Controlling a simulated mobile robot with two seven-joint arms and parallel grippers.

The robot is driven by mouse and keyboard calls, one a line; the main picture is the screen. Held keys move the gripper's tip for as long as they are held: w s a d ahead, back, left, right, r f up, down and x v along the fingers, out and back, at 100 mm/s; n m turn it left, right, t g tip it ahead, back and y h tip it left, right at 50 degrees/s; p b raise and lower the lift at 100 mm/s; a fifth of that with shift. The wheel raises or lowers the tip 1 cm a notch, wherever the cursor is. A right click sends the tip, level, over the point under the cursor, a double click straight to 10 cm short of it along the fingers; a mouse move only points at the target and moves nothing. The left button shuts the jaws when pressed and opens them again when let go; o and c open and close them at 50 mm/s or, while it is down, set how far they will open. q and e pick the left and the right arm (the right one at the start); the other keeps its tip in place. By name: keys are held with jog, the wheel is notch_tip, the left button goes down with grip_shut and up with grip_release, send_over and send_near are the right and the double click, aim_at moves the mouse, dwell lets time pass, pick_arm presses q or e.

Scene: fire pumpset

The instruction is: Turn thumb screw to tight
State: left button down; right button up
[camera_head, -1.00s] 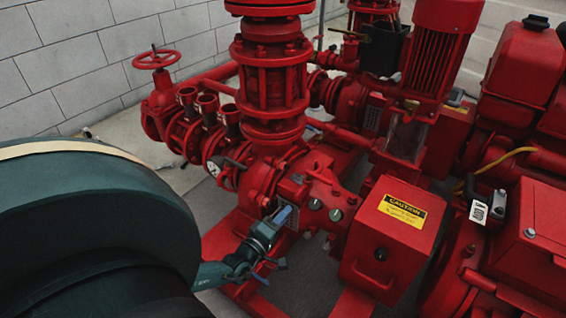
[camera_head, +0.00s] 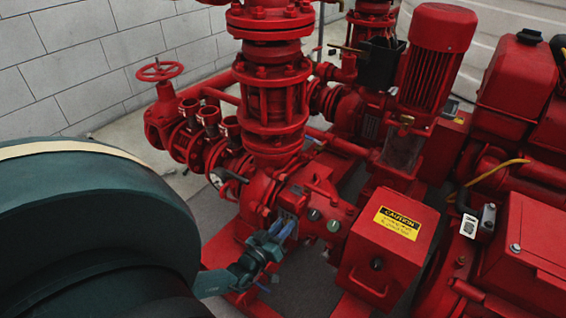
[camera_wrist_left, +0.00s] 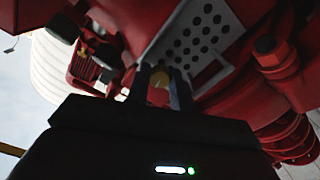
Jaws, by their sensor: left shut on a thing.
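A grey perforated plate (camera_wrist_left: 203,38) lies just behind the fingertips. The thumb screw is hidden by the gripper in the head view. My right gripper is not in view.
A red box with a yellow caution label (camera_head: 385,250) stands just right of the gripper. A red handwheel (camera_head: 160,71) and a thick flanged pipe (camera_head: 272,90) rise behind. In the wrist view an orange-red bolt (camera_wrist_left: 272,52) sits to the right.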

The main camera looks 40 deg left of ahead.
pick_arm(q)
jog(key=shift+m+p, duration=0.55)
jog(key=shift+m, duration=0.35)
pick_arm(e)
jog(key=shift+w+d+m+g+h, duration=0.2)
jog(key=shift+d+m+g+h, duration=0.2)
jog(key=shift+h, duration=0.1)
pick_arm(q)
jog(key=c, duration=1.2)
grip_release()
jog(key=shift+a+f, duration=0.1)
jog(key=shift+a, duration=0.05)
